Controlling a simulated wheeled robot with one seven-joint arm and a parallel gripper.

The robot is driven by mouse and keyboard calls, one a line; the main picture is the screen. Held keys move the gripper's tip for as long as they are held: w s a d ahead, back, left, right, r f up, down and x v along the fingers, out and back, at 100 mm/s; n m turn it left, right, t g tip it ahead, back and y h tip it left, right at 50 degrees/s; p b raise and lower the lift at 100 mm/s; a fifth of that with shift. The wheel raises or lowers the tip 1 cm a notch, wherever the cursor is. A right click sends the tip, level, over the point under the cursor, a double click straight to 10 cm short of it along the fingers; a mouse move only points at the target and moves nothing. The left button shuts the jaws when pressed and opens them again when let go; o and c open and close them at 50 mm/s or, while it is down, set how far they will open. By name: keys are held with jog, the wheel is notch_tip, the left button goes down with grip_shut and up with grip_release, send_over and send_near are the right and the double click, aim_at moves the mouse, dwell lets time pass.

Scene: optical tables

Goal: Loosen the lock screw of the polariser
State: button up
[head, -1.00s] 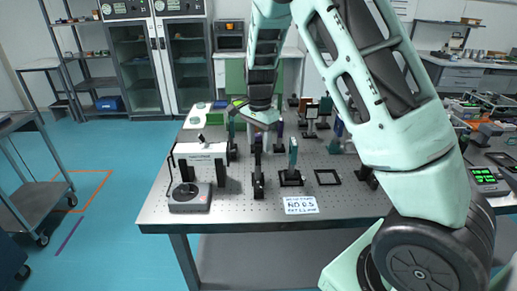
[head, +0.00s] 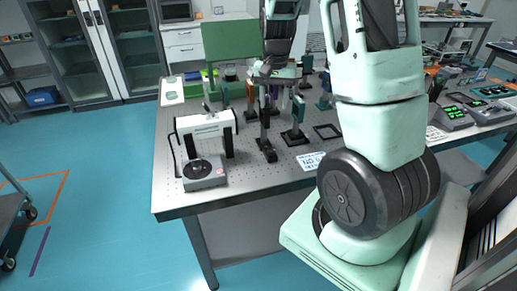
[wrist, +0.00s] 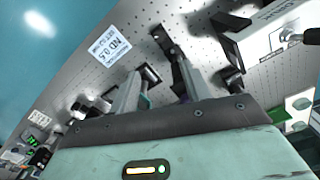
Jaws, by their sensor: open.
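My gripper (head: 272,76) hangs over the back half of the optical table. Its two grey fingers stand apart in the wrist view (wrist: 163,88), with nothing seen held between them. A tall black mount (head: 265,132) stands on the table below and in front of the gripper; its black foot (wrist: 163,38) shows beyond the fingers in the wrist view. I cannot tell which mount is the polariser, and no lock screw can be made out. The gripper's fingertips are unclear in the head view.
A white instrument (head: 205,124) with black legs and a grey control box (head: 203,172) stand at the table's (head: 178,203) left front. A "ND 0.5" card (head: 311,161) and a black square frame (head: 327,132) lie to the right. Several other mounts crowd the back.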

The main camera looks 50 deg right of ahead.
aim_at(272, 149)
notch_tip(272, 149, down, 17)
jog(key=shift+f+p, duration=0.2)
jog(key=shift+p, duration=0.8)
